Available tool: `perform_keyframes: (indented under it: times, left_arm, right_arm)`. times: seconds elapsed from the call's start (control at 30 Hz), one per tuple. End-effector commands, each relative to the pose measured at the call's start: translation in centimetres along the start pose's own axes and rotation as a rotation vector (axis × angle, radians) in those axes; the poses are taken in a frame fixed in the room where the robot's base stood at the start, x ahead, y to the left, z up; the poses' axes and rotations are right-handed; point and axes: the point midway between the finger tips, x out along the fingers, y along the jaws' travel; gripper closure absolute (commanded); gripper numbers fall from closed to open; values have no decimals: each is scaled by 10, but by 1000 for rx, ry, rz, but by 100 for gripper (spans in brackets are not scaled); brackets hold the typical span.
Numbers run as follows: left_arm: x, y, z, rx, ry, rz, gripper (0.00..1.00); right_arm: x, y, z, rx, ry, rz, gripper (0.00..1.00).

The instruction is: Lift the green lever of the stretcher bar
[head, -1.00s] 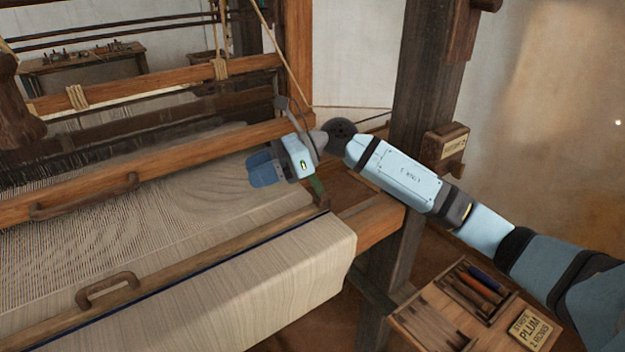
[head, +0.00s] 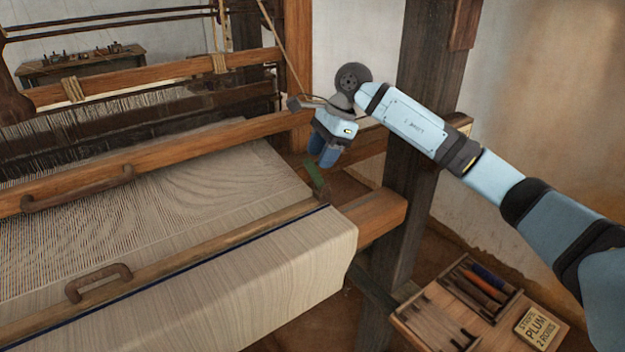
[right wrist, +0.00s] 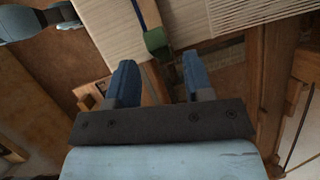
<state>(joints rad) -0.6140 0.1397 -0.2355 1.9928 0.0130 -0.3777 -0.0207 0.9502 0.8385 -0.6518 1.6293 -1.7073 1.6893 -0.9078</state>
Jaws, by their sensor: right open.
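The green lever (head: 315,176) stands up at the right end of the stretcher bar (head: 225,236), a wooden bar lying across the woven cloth (head: 270,262). In the right wrist view the lever (right wrist: 155,40) lies ahead of the fingers, roughly between their lines and apart from them. My right gripper (head: 322,158) points down just above and behind the lever. In the right wrist view my right gripper (right wrist: 155,75) is open with nothing between its blue fingers. My left gripper is not in view.
A dark wooden post (head: 415,120) stands to the right of the loom, close to my right arm. The loom's beater beam (head: 215,145) runs across behind the cloth. A wooden tray (head: 455,305) with coloured sticks sits at the lower right.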

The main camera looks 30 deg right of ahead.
Motion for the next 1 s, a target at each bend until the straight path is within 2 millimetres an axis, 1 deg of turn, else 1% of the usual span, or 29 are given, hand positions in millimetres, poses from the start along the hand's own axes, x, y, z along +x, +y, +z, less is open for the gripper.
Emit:
perform_keyframes:
  times: [0.03,0.1,0.23,0.4,0.67,0.7,0.77,0.8,0.9,1.0]
  left_arm:
    - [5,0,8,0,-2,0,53]
    - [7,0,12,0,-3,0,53]
    - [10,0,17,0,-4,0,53]
    - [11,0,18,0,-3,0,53]
    - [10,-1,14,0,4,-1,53]
    - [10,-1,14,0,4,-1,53]
    - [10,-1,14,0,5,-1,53]
    - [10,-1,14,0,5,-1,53]
    - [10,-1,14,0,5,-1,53]
    - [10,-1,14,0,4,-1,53]
  right_arm:
    - [14,1,-1,-1,-2,2,53]
    - [26,1,-1,0,-1,2,53]
    - [42,0,0,-1,-2,1,53]
    - [51,0,0,0,-1,-1,53]
    - [52,0,0,0,-1,0,53]
    - [52,0,0,0,-1,0,55]
    - [52,0,0,0,-1,0,69]
    - [52,0,0,0,-1,0,78]
    - [52,0,0,0,-1,0,100]
    - [52,0,0,0,-1,0,100]
